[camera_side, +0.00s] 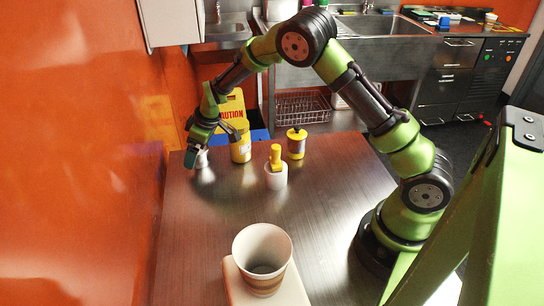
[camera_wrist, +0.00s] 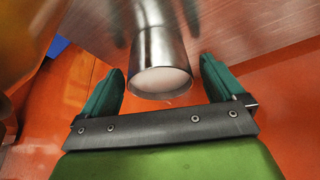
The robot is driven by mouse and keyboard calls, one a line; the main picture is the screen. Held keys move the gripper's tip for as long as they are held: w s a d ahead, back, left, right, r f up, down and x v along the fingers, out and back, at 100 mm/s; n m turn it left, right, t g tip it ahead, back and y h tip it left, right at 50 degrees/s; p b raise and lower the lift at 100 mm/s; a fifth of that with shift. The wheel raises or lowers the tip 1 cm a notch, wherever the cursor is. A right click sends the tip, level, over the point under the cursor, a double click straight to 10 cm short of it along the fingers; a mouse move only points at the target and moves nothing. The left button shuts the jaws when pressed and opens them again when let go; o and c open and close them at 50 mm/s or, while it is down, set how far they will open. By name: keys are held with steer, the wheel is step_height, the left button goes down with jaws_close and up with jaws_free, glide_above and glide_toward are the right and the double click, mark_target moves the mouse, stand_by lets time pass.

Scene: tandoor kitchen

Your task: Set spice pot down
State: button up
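A small shiny metal pot (camera_side: 202,160), which looks like the spice pot, is at the far left end of the brown table (camera_side: 215,215). In the wrist view the pot (camera_wrist: 160,50) is upright, and its round top is pale. It seems to stand on the table, though its base is hard to see. My gripper (camera_side: 198,143) is low over the pot. In the wrist view the green fingers of my gripper (camera_wrist: 162,66) are apart on either side of the pot, with a visible gap at each side.
A yellow container (camera_side: 240,150) stands close right of my gripper. A yellow-lidded jar (camera_side: 296,145) and a white cup with a yellow item (camera_side: 276,178) are further right. The orange wall (camera_side: 80,150) is close on the left.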

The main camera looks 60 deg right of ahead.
steer(key=shift+r, duration=0.1)
steer(key=s+d+r+m+t, duration=0.1)
steer(key=s+r, duration=0.5)
steer(key=r, duration=0.3)
steer(key=s+r+m, duration=0.2)
steer(key=s+r, duration=0.3)
steer(key=r, duration=0.5)
steer(key=s+r+m+t, duration=0.1)
steer(key=s+m, duration=0.1)
steer(key=s, duration=0.8)
steer(key=s+a+r+m+t, duration=0.1)
steer(key=s+r+m, duration=0.1)
steer(key=s, duration=0.9)
steer(key=shift+r+m, duration=0.2)
steer(key=shift+m, duration=0.6)
